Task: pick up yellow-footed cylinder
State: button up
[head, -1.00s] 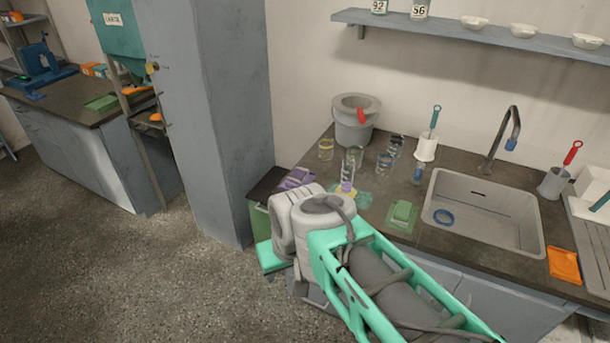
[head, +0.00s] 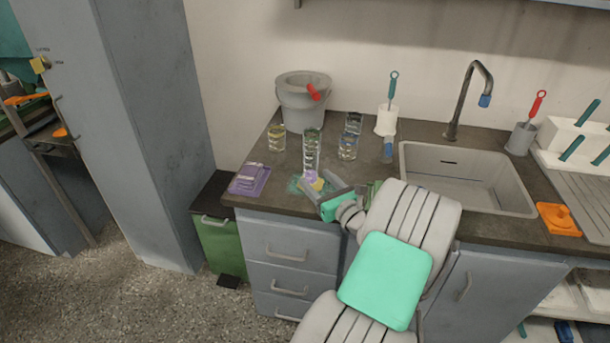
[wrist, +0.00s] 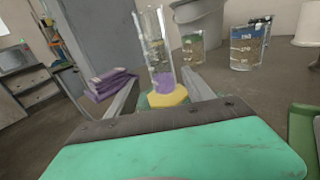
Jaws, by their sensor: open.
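The yellow-footed cylinder (head: 311,155) is a tall clear measuring cylinder standing upright on the dark counter, with purple near its bottom and a yellow foot (wrist: 166,97). It also shows in the wrist view (wrist: 157,50), straight ahead of my gripper. My gripper (head: 324,182) is open, low over the counter at the near right side of the cylinder. In the wrist view its two fingers (wrist: 160,85) point forward on either side of the cylinder's lower part. I cannot tell whether either finger touches it. The near edge of the foot is hidden by the gripper body.
Beakers (head: 277,138) (head: 347,146) stand behind the cylinder. A grey bucket (head: 303,105) is at the back, a purple folded cloth (head: 249,180) at the left. The sink (head: 465,180) lies to the right.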

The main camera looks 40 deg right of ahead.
aim_at(305, 165)
jog(key=w, duration=0.2)
jog(key=w+d, duration=0.1)
jog(key=w, duration=0.4)
jog(key=shift+w+d+r, duration=0.25)
jog(key=shift+w+d, duration=0.1)
jog(key=shift+w, duration=0.05)
jog(key=shift+s, duration=0.1)
grip_shut()
